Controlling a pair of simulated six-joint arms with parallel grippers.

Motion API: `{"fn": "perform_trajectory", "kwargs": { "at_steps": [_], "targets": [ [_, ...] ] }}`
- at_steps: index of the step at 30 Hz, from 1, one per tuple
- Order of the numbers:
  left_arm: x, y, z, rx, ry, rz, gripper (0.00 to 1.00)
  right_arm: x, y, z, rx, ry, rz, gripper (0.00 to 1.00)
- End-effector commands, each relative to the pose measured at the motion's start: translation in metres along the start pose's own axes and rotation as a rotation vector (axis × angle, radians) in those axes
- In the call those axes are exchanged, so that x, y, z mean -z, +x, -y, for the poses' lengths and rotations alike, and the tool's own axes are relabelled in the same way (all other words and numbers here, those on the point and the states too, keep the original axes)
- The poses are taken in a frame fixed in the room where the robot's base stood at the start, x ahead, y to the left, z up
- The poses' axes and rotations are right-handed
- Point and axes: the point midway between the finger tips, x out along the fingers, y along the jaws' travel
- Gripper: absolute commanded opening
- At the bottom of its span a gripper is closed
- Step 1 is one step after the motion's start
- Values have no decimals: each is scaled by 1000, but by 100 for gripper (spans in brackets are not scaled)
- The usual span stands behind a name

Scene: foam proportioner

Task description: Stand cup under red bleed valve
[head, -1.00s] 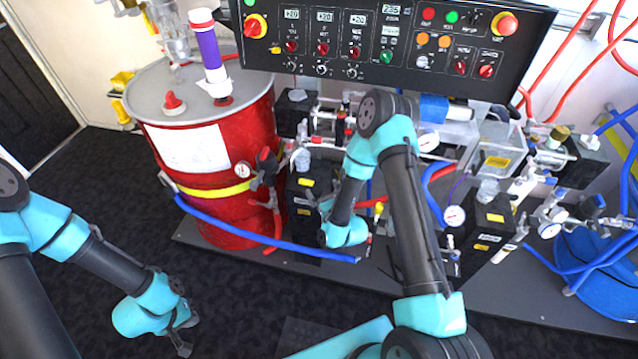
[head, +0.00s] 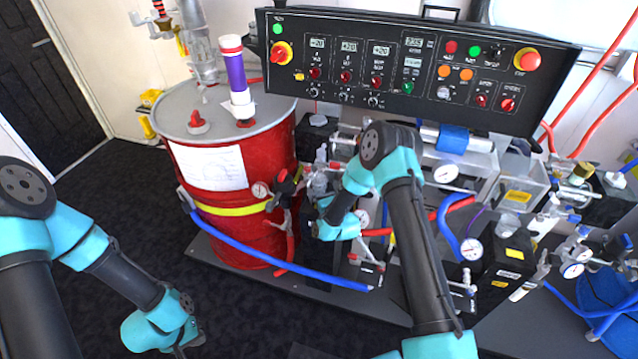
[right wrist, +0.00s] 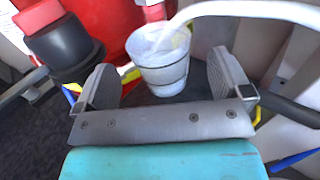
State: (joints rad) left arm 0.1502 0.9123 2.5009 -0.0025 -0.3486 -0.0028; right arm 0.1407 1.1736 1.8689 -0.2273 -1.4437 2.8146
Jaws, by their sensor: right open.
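A clear, ribbed cup (right wrist: 160,58) stands upright in the right wrist view, between and just beyond the fingertips of my right gripper (right wrist: 165,82). The gripper is open, with a finger on each side and visible gaps to the cup. A red fitting (right wrist: 152,10), possibly the bleed valve, sits directly above the cup's rim. In the head view what looks like the cup (head: 318,184) shows beside the red drum; my right wrist hides most of its surroundings. My left gripper (head: 186,346) hangs at the lower left, its fingers mostly cut off, far from the cup.
A pale hose (right wrist: 250,10) curves over the cup's right side. A valve with a red and black handle (right wrist: 60,35) stands close on the left. The red drum (head: 230,225) and blue hose (head: 270,262) are left of my right arm. A control panel (head: 420,65) overhangs the back.

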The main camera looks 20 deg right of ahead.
Motion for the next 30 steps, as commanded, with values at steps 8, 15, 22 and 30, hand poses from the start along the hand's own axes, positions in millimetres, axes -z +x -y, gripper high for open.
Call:
{"fn": "perform_trajectory", "kwargs": {
  "at_steps": [8,15,22,30],
  "targets": [
    [0,0,0,0,0,0,0,0,35,0,0,1,1,96],
    [0,0,0,0,0,0,0,0,42,0,0,1,-1,96],
    [0,0,0,0,0,0,0,0,42,0,0,1,-1,91],
    [0,0,0,0,0,0,0,0,42,0,0,1,-1,65]
  ]
}}
